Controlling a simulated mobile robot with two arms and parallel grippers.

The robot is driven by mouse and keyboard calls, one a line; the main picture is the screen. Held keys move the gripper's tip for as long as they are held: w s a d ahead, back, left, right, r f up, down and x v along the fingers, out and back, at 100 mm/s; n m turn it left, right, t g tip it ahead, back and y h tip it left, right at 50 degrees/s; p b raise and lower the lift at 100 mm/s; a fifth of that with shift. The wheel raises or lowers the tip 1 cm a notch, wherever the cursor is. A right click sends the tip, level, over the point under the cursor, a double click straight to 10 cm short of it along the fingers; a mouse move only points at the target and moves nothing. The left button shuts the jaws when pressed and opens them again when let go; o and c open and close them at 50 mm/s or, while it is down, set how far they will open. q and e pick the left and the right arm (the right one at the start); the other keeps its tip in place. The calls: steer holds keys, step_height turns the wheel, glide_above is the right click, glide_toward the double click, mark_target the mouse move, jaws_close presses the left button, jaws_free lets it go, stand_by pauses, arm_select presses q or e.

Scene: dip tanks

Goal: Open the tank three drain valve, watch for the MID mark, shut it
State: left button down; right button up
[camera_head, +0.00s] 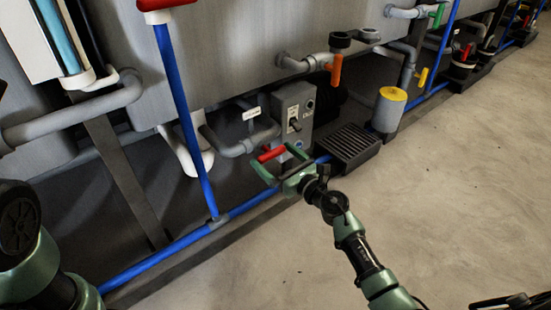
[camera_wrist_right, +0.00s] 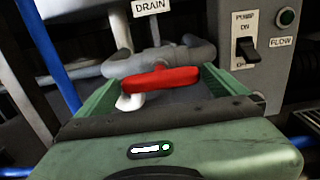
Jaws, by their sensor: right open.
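The red drain valve handle (camera_wrist_right: 160,79) lies roughly level in the right wrist view, in front of a grey pipe under a DRAIN label (camera_wrist_right: 149,12). The handle also shows in the head view (camera_head: 272,154), low in front of the tank (camera_head: 215,65). My right gripper (camera_head: 274,161) is open, with its green fingers on either side of the handle; I cannot tell whether they touch it. A sight tube (camera_head: 62,35) with blue-green liquid is at the upper left; no MID mark is readable. My left gripper is out of view.
A grey pump switch box (camera_head: 292,108) stands just right of the valve. A blue pipe (camera_head: 183,115) rises to its left. A black floor grate (camera_head: 350,146) and a yellow-topped canister (camera_head: 389,108) are further right. The concrete floor (camera_head: 450,190) is clear.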

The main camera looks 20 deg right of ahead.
steer(key=c, duration=1.1)
